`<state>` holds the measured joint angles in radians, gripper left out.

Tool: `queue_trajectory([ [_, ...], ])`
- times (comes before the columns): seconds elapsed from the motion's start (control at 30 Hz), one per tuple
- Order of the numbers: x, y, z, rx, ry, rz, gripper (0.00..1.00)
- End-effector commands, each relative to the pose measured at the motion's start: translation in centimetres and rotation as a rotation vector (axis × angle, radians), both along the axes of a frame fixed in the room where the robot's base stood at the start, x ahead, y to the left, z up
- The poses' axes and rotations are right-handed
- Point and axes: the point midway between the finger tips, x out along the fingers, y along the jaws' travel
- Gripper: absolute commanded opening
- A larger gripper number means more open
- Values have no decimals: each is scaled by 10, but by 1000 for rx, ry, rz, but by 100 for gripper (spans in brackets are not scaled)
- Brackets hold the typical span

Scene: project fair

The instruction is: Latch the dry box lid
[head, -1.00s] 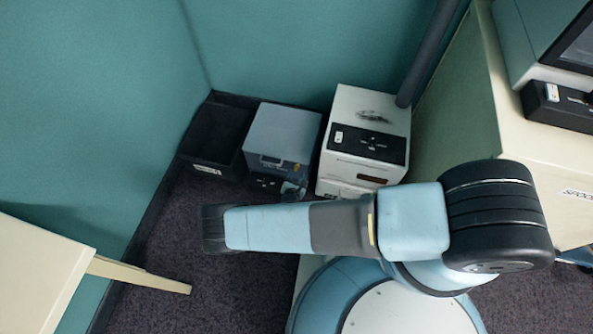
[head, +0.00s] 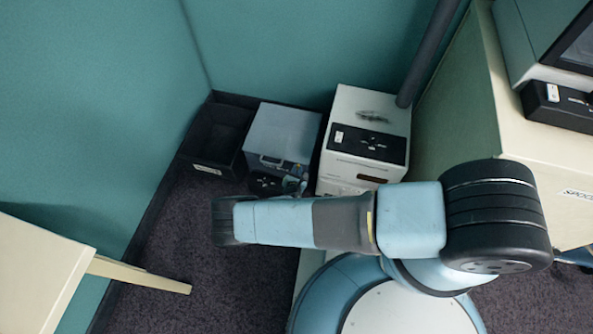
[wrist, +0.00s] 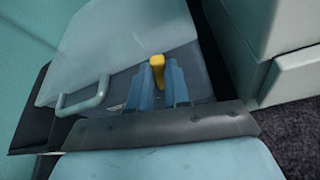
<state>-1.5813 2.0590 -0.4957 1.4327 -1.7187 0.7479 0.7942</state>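The dry box (head: 282,135) is a grey-blue box on the floor against the back wall in the head view. In the wrist view its pale lid (wrist: 125,50) fills the upper left, with a bar handle (wrist: 82,98) on the front. A yellow latch tab (wrist: 157,62) stands up at the box's front edge. My gripper (wrist: 160,78) is at that front edge, with one blue finger close on each side of the tab. It appears shut on the tab, though the contact faces are hidden. In the head view my gripper (head: 297,183) is small, at the box's front right corner.
A dark open bin (head: 217,138) stands left of the dry box. A white machine with a black panel (head: 364,140) stands close on its right. Carpet (head: 195,240) is clear in front. A cream table (head: 35,265) is at lower left.

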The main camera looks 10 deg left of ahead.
Motion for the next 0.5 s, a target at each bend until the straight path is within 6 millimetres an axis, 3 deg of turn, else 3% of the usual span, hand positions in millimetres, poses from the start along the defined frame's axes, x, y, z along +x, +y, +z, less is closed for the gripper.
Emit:
queue_trajectory([
  [0.13,0,-1,0,0,0,-1,0],
  [0.5,0,0,0,-38,4,-3,0],
])
